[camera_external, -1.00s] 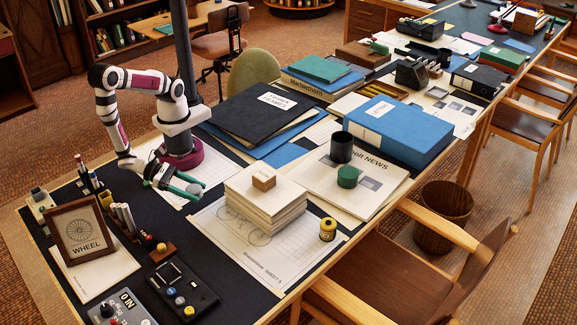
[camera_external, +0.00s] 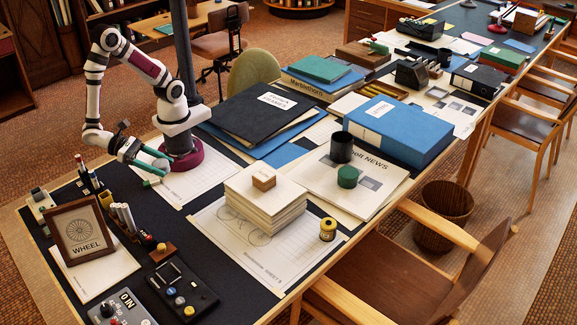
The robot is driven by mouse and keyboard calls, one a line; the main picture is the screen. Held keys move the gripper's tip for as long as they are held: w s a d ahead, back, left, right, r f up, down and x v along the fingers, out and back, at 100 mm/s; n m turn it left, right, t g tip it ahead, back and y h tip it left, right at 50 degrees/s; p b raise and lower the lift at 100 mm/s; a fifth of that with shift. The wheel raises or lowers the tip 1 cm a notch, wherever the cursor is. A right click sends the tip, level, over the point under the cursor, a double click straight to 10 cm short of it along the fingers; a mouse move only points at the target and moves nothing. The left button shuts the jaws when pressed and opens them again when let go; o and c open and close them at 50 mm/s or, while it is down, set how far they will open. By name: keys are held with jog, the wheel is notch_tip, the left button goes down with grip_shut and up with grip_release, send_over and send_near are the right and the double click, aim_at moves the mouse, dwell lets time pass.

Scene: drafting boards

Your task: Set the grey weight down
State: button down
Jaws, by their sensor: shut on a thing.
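My gripper (camera_external: 151,163) has green fingers and hangs low over the left part of the dark desk mat, just left of my arm's base. It is shut on a small greyish thing at its fingertips, taken to be the grey weight (camera_external: 161,164). The fingers partly hide the weight, and its shape is too small to make out. I cannot tell whether it touches the white sheet (camera_external: 195,184) below.
A paper stack (camera_external: 265,205) with a wooden block (camera_external: 264,182) stands to the right.

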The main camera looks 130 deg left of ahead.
jog(key=w+d+n+g+y, duration=0.1)
jog(key=w+d, duration=0.3)
jog(key=w, duration=0.4)
jog(key=n+g+y, duration=0.3)
jog(key=n+g, duration=0.1)
send_over(289, 251)
jog(key=f, duration=1.1)
jog(key=shift+d+f, duration=0.2)
jog(key=shift+f, duration=0.15)
notch_tip(289, 251, down, 4)
jog(key=shift+a+f, duration=0.1)
jog(key=shift+c, duration=0.6)
grip_release()
jog(key=shift+f, duration=0.1)
